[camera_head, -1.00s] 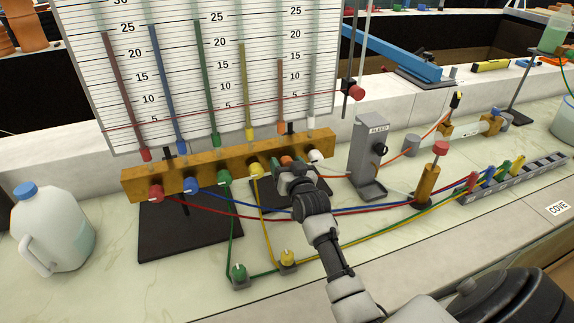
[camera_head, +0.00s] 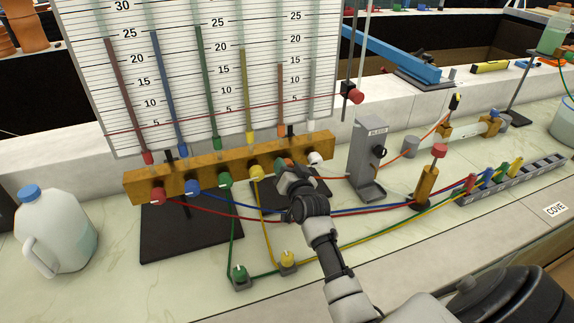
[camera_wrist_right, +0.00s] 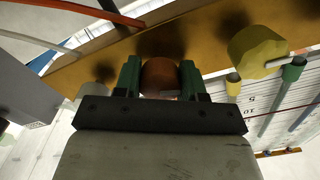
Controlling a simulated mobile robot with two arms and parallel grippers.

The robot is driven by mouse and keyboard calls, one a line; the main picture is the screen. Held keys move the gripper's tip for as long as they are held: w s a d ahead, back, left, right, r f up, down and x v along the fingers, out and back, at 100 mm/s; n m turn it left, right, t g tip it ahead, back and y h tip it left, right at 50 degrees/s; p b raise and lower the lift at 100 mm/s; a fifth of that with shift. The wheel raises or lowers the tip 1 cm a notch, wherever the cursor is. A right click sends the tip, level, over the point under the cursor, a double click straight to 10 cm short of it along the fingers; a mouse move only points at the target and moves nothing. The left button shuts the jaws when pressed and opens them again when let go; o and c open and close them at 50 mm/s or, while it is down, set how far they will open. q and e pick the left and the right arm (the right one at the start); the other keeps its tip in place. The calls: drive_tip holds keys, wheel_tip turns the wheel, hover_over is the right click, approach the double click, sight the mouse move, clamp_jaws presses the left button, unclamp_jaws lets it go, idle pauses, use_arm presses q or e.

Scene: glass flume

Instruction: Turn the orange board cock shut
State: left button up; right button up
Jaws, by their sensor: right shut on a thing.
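The orange board cock (camera_wrist_right: 160,76) sits on the front of the brass-coloured manifold bar (camera_head: 152,182), between the yellow cock (camera_head: 256,172) and the white cock (camera_head: 315,158). My right gripper (camera_head: 284,171) is at the orange cock and hides most of it in the head view. In the right wrist view its two green-padded fingers (camera_wrist_right: 160,78) stand on either side of the orange cock, shut on it. My left gripper is not in view.
Red (camera_head: 157,196), blue (camera_head: 192,187) and green (camera_head: 225,179) cocks line the bar to the left. Coloured hoses run low across the bench. A grey bleed stand (camera_head: 367,160) is close right of my gripper. A jug (camera_head: 60,235) stands at left.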

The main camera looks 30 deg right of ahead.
drive_tip(key=m+p, duration=0.1)
drive_tip(key=m, duration=0.6)
drive_tip(key=shift+m+p, duration=0.3)
drive_tip(key=shift+p, duration=0.1)
drive_tip(key=m, duration=0.3)
drive_tip(key=shift+r+m+p, duration=0.1)
drive_tip(key=shift+m+p, duration=0.3)
drive_tip(key=shift+m, duration=1.8)
drive_tip(key=o, duration=0.9)
